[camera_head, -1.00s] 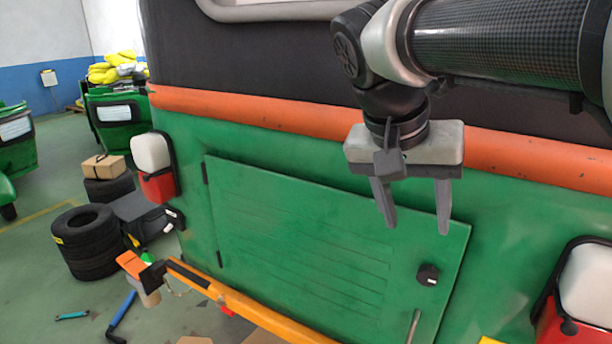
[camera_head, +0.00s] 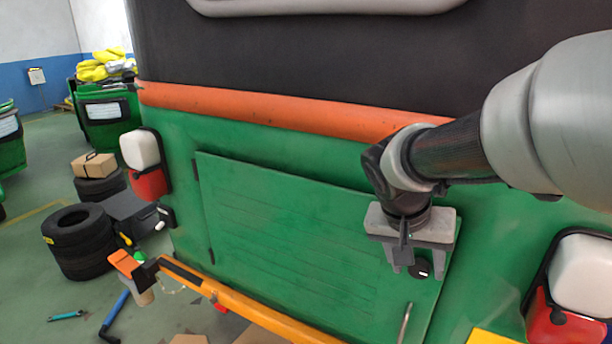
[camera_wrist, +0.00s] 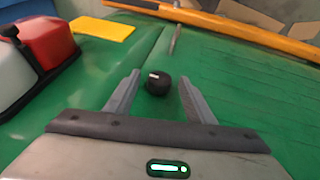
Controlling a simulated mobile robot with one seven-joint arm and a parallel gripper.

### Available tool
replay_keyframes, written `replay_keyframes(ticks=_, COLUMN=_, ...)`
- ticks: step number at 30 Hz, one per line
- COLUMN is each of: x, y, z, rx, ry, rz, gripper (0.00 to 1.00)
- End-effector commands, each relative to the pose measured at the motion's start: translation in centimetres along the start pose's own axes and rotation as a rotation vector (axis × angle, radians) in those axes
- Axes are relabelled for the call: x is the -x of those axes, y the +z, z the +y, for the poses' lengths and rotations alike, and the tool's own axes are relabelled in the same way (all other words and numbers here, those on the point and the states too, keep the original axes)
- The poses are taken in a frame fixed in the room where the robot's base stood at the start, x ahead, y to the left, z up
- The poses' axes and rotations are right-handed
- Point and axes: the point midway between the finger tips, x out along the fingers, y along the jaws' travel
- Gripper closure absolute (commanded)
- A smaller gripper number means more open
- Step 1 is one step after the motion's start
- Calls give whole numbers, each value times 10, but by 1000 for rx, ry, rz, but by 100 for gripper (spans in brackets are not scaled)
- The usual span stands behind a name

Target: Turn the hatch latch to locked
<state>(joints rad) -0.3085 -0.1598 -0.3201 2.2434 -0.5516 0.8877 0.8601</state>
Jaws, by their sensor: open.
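The hatch latch is a small black round knob (camera_head: 421,269) with a short white mark, on the right side of the green hatch panel (camera_head: 290,235). It also shows in the wrist view as a black knob (camera_wrist: 157,83), its white mark near its top. My gripper (camera_head: 418,272) is open and points at the hatch. In the wrist view my gripper (camera_wrist: 158,88) has one finger on each side of the knob, with a gap on both sides. Whether the fingertips reach the depth of the knob, I cannot tell.
A metal handle rod (camera_head: 405,322) is below the knob. A yellow bumper bar (camera_head: 250,305) runs along the hatch bottom. Red and white lamps flank the hatch, one at the right (camera_head: 575,290). Tires (camera_head: 78,240) and tools lie on the floor at left.

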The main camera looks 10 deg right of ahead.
Motion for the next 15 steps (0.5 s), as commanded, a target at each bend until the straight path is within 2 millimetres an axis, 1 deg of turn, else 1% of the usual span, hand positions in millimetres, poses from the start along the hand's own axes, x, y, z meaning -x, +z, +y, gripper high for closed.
replay_keyframes(ticks=1, x=-4, y=0, z=0, rx=1, ry=1, rz=-1, gripper=51)
replay_keyframes(ticks=4, x=-8, y=0, z=0, rx=0, ry=1, rz=0, gripper=51)
replay_keyframes(ticks=11, x=-8, y=0, z=0, rx=0, ry=0, rz=0, gripper=51)
replay_keyframes(ticks=12, x=-8, y=0, z=0, rx=0, ry=0, rz=0, gripper=52)
replay_keyframes(ticks=14, x=-8, y=0, z=0, rx=0, ry=0, rz=0, gripper=62)
replay_keyframes(ticks=15, x=-8, y=0, z=0, rx=0, ry=0, rz=0, gripper=69)
